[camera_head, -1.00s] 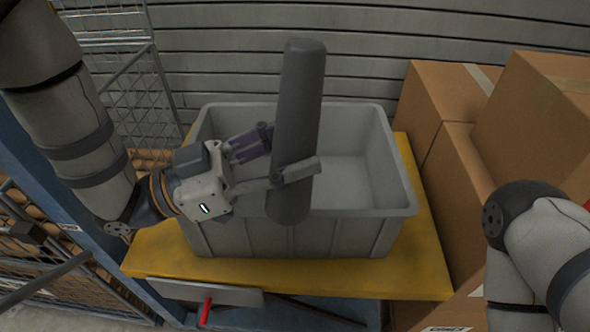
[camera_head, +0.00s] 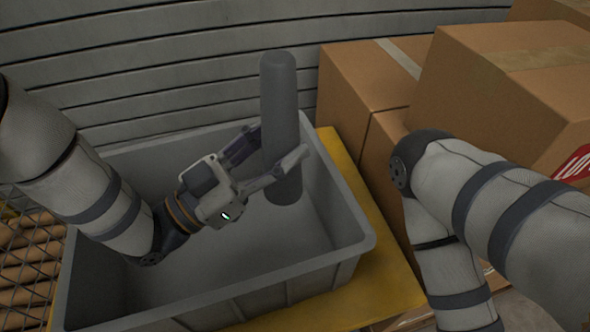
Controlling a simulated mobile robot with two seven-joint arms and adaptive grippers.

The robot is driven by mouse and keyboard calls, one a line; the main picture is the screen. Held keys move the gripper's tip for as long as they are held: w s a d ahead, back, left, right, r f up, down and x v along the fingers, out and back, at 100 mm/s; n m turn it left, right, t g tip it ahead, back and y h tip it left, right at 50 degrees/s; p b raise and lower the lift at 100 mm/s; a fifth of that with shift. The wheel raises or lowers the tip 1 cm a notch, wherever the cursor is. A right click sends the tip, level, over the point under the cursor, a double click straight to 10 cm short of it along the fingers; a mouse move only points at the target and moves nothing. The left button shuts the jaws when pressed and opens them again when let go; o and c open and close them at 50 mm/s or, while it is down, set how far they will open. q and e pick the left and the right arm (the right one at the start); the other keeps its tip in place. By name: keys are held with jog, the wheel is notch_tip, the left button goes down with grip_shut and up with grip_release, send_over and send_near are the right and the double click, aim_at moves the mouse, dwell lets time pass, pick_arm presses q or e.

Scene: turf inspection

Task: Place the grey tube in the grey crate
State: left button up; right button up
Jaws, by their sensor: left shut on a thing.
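The grey tube (camera_head: 280,115) is a dark, rounded cylinder held nearly upright. My left gripper (camera_head: 271,160) is shut on the tube's lower half, with one finger across its front. The grey crate (camera_head: 352,226) is an open, light grey bin below. In the head view the tube's lower end lies over the crate's opening near its right wall. The tube's top rises above the crate's back rim. I cannot tell how far the lower end is above the crate floor. The crate looks empty where I can see it. My right arm shows at the right, but its gripper is out of view.
The crate stands on a yellow platform (camera_head: 395,281). Cardboard boxes (camera_head: 500,90) are stacked on the right, close to the platform. A grey slatted wall (camera_head: 150,60) runs behind. A wire mesh cage (camera_head: 28,265) is at the left.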

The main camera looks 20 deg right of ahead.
aim_at(298, 173)
pick_arm(q)
jog(key=d+f, duration=0.1)
jog(key=f, duration=0.1)
jog(key=w+d+f, duration=0.1)
jog(key=shift+d+f+b, duration=0.35)
jog(key=f, duration=0.2)
jog(key=f+b, duration=0.1)
jog(key=shift+d+f, duration=0.25)
jog(key=shift+f, duration=0.1)
jog(key=shift+w+r, duration=0.1)
pick_arm(e)
jog(key=shift+x, duration=0.95)
pick_arm(q)
jog(key=shift+f, duration=0.6)
pick_arm(e)
jog(key=shift+s+f+g, duration=0.2)
jog(key=shift+f+g, duration=0.1)
pick_arm(q)
jog(key=o, duration=1.2)
jog(key=shift+r, duration=0.1)
